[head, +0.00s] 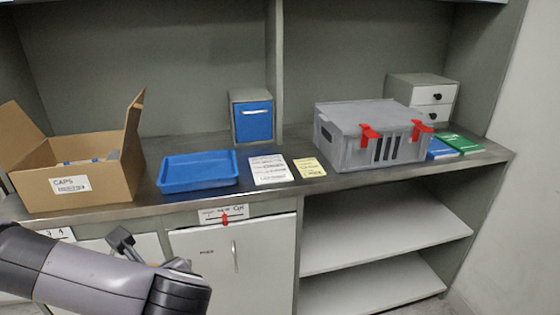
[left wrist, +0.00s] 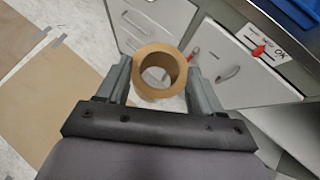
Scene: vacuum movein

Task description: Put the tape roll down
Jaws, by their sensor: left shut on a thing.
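The tape roll (left wrist: 158,72) is a tan ring, seen in the left wrist view between the two fingers of my left gripper (left wrist: 160,75). The gripper is shut on it and holds it in the air, with the cabinet fronts and floor behind it. In the head view my left arm reaches in at the lower left, below the counter edge. My right gripper is in neither view.
The counter (head: 300,190) bears an open cardboard box (head: 110,185) labelled CAPS, a blue tray (head: 198,184), paper notes (head: 270,169), a blue-fronted drawer box (head: 253,120) and a grey case with red latches (head: 345,150). Open shelves (head: 385,235) lie below right. Brown sheets (left wrist: 45,110) lie on the floor.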

